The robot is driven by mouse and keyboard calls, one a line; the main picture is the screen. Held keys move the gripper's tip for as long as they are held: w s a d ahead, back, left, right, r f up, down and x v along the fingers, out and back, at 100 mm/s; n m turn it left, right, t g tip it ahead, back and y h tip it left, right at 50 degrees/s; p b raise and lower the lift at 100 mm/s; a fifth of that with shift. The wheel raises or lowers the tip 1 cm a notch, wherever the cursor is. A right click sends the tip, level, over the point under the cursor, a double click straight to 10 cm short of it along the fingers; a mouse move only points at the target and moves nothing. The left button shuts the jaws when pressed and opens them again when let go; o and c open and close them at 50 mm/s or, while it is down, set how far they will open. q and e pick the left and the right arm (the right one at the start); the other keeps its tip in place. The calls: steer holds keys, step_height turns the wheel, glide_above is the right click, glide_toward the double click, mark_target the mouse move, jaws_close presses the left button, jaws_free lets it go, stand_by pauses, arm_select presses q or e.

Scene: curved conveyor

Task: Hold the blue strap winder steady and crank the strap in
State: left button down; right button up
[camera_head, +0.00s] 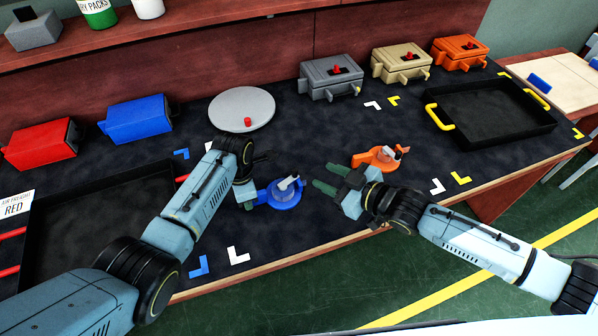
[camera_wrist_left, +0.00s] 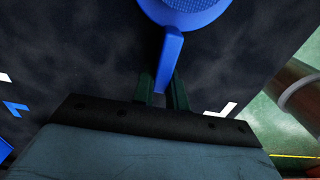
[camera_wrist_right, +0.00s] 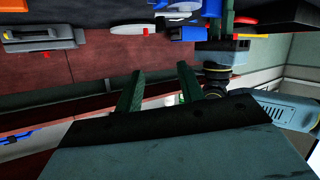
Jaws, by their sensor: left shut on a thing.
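The blue strap winder (camera_head: 283,196) lies on the dark worktop, a round blue body with a pale crank on top. My left gripper (camera_head: 248,203) is at its left side, shut on its blue handle; the left wrist view shows the handle (camera_wrist_left: 171,57) between the fingers (camera_wrist_left: 164,92). My right gripper (camera_head: 322,178) is to the right of the winder, apart from it, with its fingers pointing left. In the right wrist view its fingers (camera_wrist_right: 158,88) are spread with nothing between them.
An orange winder (camera_head: 376,160) lies right of my right gripper. A grey round plate (camera_head: 243,108) with a red knob is behind. Black trays stand left (camera_head: 40,262) and right (camera_head: 545,112). Grey (camera_head: 330,85), tan and orange boxes line the back, with blue (camera_head: 140,118) and red ones left.

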mark_target(297, 172)
steer(key=w+a+f+m, duration=0.1)
steer(key=w+a+f, duration=0.2)
steer(key=w+a+f+m, duration=0.1)
steer(key=w+a+f, duration=0.2)
steer(key=shift+w+a+f+g+h, duration=0.1)
steer(key=shift+w+a+g+h, duration=0.2)
steer(key=shift+g, duration=0.1)
stand_by(0.3)
steer(key=shift+c, duration=0.5)
jaws_close()
